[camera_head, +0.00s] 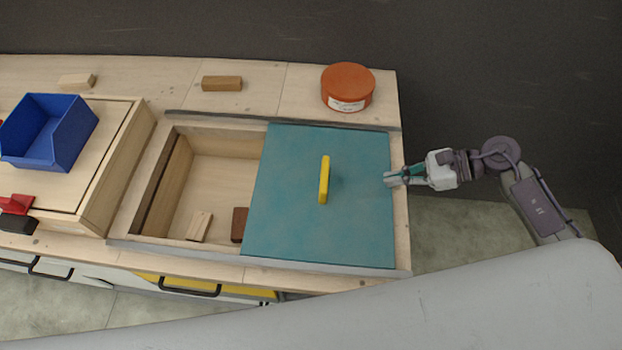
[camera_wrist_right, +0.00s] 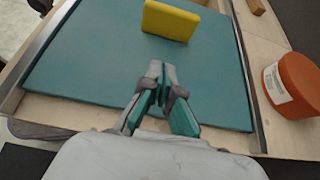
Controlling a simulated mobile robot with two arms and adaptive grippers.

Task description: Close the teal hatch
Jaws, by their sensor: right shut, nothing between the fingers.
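The teal hatch (camera_head: 290,225) is a flat sliding panel between two grey rails. It covers the right part of a wooden compartment (camera_head: 225,145), whose left part is open. A yellow handle (camera_head: 324,180) stands up near the middle of the hatch. The hatch (camera_wrist_right: 90,65) and handle (camera_wrist_right: 171,20) also show in the right wrist view. My right gripper (camera_head: 388,179) is shut and empty at the hatch's right edge; I cannot tell whether it touches. Its fingertips (camera_wrist_right: 160,70) point toward the handle, apart from it. My left gripper is not in view.
Inside the open part lie a light wood block (camera_head: 199,227) and a brown block (camera_head: 239,225). A round orange tin (camera_head: 347,86) stands behind the hatch. A blue bin (camera_head: 50,135) sits on a wooden box at left. Two blocks lie along the back.

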